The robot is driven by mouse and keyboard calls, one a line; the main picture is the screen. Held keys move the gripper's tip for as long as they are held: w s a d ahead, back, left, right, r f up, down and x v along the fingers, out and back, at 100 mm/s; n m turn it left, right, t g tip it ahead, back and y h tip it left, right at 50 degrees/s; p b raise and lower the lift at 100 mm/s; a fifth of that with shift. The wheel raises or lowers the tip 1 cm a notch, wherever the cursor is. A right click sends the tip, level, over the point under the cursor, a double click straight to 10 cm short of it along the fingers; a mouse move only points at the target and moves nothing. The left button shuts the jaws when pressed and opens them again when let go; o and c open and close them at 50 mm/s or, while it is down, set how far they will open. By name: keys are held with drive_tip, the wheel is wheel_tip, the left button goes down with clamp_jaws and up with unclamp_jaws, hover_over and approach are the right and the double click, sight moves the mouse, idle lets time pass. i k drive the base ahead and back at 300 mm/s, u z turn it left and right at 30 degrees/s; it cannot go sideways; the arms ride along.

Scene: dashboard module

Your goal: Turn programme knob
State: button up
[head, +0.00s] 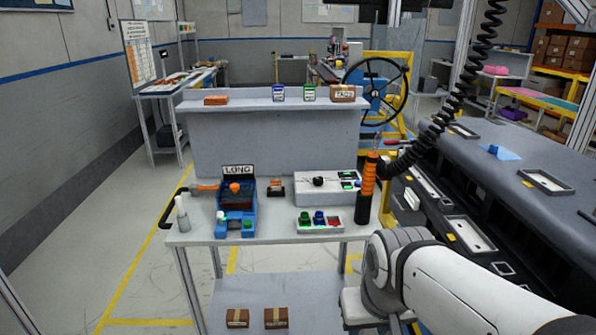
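A white control box (325,190) stands at the back right of the grey worktable. A black knob (318,181) is on its top, beside a small dark and green panel (349,175) with a green part below it. This knob looks like the programme knob, but its pointer and any markings are too small to read. My white arm comes in from the lower right, with a rounded joint in front of the table's right end. My gripper cannot be made out in this view. No part of my arm is seen touching the box or knob.
On the table (275,231), a blue fixture (236,215) sits under a LONG sign (238,170). A small button tray (319,226) lies in front of the control box. A dark dashboard (525,195) fills the right.

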sight(318, 181)
drive_tip(key=i, duration=1.6)
drive_tip(key=z, duration=0.05)
